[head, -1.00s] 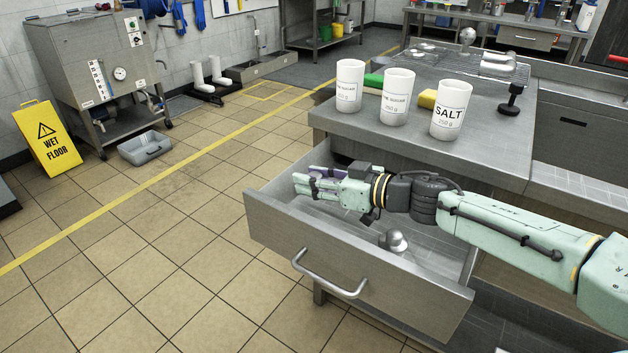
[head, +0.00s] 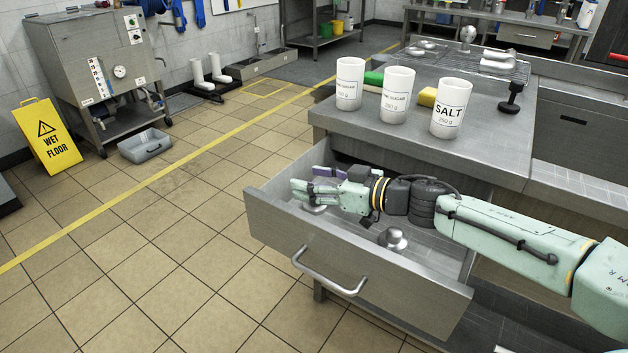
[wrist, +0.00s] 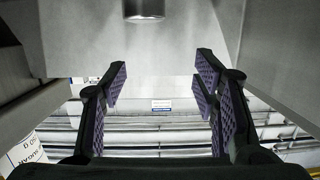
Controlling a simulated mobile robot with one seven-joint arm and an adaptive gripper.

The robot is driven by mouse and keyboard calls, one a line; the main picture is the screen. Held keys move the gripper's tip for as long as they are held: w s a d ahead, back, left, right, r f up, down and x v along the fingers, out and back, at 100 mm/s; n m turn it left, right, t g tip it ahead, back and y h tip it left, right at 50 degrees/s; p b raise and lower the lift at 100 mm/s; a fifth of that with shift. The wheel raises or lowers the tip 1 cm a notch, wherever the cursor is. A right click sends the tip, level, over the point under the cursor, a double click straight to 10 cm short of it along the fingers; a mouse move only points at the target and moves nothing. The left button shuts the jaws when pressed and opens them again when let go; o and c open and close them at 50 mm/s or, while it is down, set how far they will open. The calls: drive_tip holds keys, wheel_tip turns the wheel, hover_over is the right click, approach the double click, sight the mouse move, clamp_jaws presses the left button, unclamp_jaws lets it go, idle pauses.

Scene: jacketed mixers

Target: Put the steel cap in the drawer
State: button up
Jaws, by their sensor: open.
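My gripper (head: 312,187) is inside the open drawer (head: 350,262), near its left end, with its fingers apart. In the wrist view the purple-padded fingers (wrist: 162,75) are spread with nothing between them. A small round steel piece, probably the steel cap (head: 314,209), sits on the drawer floor just below the fingers, partly hidden by them. A second domed steel piece (head: 393,239) rests in the drawer to the right, below my wrist. A steel cylindrical end (wrist: 145,10) shows at the wrist view's top edge; I cannot tell which piece it is.
The drawer's front panel and bar handle (head: 328,277) face the open floor. Three white containers, one the salt container (head: 451,108), stand on the counter above. A wire rack (head: 450,65), a yellow sponge (head: 427,98) and a black-knobbed item (head: 511,98) are behind them.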

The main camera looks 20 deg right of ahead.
drive_tip(key=shift+r, duration=0.25)
drive_tip(key=r+v, duration=0.1)
drive_tip(key=v, duration=1.1)
drive_tip(key=shift+b, duration=0.35)
